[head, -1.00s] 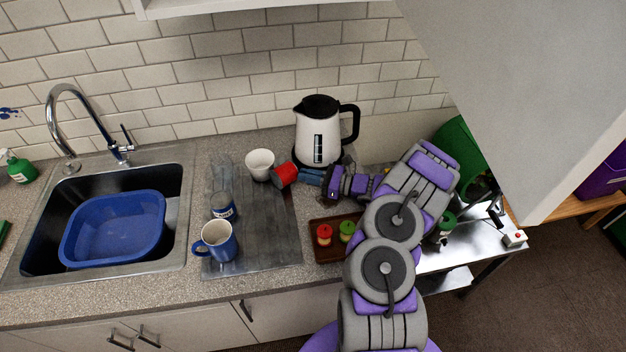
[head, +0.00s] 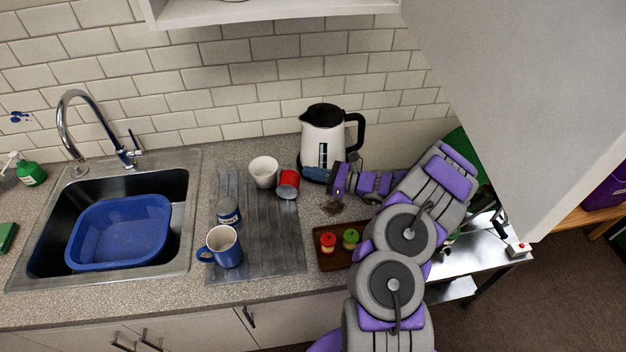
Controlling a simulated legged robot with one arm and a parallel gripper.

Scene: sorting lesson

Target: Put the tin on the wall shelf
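A red tin (head: 288,184) with a pale end stands or leans on the drainer beside the white bowl. A blue tin with a white label (head: 228,212) is on the drainer behind the blue mug; which one the task means I cannot tell. My gripper (head: 313,173) reaches left in front of the kettle, its bluish tip just right of the red tin. The tip is too small to show whether it is open, or whether it touches the tin. The white wall shelf (head: 275,12) shows only its lower part at the top edge.
The kettle (head: 325,137) stands close behind my gripper. A white bowl (head: 264,171) and blue mug (head: 222,246) are on the drainer (head: 270,245). A brown tray (head: 329,263) holds red and green items. A big pale panel (head: 520,100) slopes down at the right.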

